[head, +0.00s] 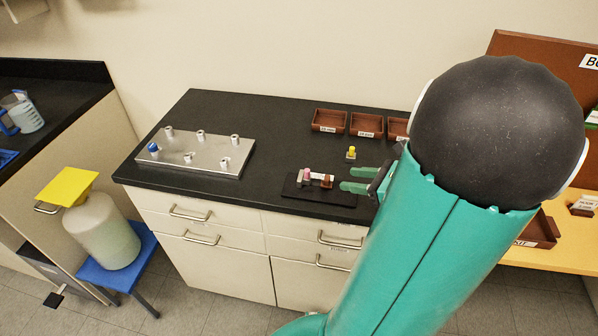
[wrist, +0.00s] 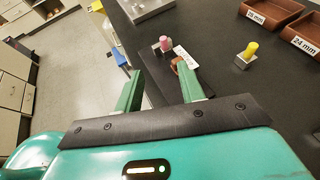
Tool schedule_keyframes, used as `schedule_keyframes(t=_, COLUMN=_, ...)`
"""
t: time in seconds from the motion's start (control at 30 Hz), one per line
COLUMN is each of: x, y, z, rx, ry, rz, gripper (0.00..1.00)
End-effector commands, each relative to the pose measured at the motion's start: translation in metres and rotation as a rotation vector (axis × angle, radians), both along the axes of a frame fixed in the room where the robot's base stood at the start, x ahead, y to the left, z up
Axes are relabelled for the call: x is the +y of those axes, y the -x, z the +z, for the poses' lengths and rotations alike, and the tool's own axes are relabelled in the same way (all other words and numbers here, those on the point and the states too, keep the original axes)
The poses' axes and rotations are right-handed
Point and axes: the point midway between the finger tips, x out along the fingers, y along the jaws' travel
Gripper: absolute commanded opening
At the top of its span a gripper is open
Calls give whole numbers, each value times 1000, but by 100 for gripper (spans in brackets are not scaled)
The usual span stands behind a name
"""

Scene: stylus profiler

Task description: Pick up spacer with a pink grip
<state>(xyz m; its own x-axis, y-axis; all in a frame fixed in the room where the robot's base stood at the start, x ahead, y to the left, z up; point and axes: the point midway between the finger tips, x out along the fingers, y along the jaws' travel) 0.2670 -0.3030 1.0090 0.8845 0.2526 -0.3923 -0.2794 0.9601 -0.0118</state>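The spacer with a pink grip (head: 306,174) stands on a dark low holder (head: 318,195) near the counter's front edge. In the wrist view its pink grip (wrist: 165,42) shows beyond the fingertips, between the lines of the two fingers. A brown-gripped piece (head: 326,182) stands beside it, with a white label between them. In the wrist view the brown piece (wrist: 176,64) is partly hidden by the right finger. My gripper (head: 347,179) is open and empty, just right of the holder. Its two green fingers (wrist: 157,68) are apart and touch neither piece, as far as I can tell.
A yellow-gripped piece (head: 351,152) stands behind the holder. Labelled brown trays (head: 329,121) line the back of the black counter. A metal plate with several pegs (head: 229,156), one blue-topped, lies to the left. Bare counter separates plate and holder.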

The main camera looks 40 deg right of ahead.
Motion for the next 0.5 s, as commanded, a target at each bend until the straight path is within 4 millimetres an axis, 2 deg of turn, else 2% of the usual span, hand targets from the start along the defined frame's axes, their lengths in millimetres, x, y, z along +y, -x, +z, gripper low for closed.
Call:
schedule_keyframes(t=0.07, x=-4, y=1, z=-1, rx=-8, ry=-17, rz=-21, gripper=39)
schedule_keyframes(t=0.17, x=-1, y=-9, z=-5, rx=-9, ry=-20, rz=-22, gripper=39)
schedule_keyframes(t=0.5, x=14, y=-64, z=-29, rx=-8, ry=-19, rz=-19, gripper=39)
